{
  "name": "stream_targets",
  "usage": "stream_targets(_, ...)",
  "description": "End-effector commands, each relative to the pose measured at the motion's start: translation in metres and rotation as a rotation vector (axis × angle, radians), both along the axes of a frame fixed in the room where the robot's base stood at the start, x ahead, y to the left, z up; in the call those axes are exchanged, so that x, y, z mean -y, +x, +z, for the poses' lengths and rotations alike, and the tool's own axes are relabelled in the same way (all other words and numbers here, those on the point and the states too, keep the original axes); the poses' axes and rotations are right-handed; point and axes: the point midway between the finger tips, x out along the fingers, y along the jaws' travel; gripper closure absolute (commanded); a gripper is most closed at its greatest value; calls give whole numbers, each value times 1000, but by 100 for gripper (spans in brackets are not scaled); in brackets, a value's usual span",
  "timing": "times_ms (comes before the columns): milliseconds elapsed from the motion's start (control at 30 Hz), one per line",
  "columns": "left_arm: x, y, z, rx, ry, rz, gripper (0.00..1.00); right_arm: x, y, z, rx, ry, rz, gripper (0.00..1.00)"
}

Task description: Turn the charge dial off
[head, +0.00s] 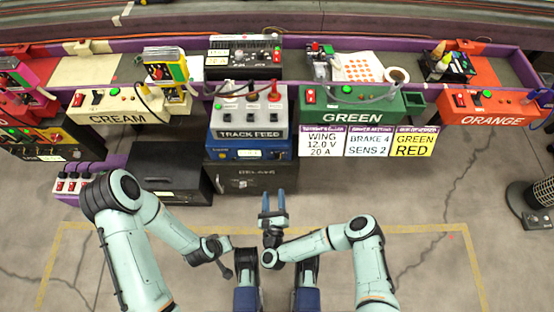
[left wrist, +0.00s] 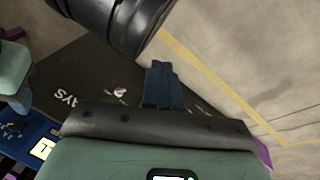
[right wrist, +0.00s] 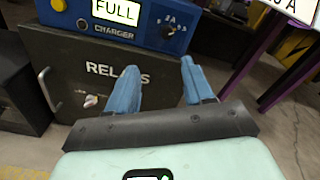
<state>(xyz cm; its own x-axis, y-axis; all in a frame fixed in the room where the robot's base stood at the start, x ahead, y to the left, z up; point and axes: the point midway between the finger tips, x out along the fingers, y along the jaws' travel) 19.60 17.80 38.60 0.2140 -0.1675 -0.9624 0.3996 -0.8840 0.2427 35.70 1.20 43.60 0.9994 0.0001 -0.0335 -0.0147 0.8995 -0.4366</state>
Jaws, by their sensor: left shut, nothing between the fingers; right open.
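In the right wrist view the charger (right wrist: 136,38) shows a lit display reading FULL (right wrist: 115,10). The charge dial (right wrist: 167,29) is a small dark knob right of the display with white marks around it; its exact setting is too small to read. My right gripper (head: 273,199) is open and empty, below and in front of the charger, apart from the dial. Its fingers also show in the right wrist view (right wrist: 160,82). My left gripper (left wrist: 160,70) is shut and empty, pointing toward the floor and cabinet.
A dark RELAYS cabinet (right wrist: 70,80) with a handle and knob stands under the charger. A black box (head: 165,165) is left of it. The GREEN station (head: 350,110) and hanging signs (head: 368,142) are to the right. Open floor (head: 400,200) lies in front.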

Motion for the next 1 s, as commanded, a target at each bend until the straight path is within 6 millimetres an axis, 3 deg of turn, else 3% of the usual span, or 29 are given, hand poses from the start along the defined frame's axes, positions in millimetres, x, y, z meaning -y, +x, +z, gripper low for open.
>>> stream_targets(267,-3,-4,-13,-18,4,6,100,7,21,0,40,74,-58,49)
stream_targets(733,-10,-52,-53,-181,-5,16,100,11,113,-1,37,70,-55,49)
stream_targets(1000,-11,-66,-60,-226,-9,20,100,12,134,-1,33,71,-53,49)
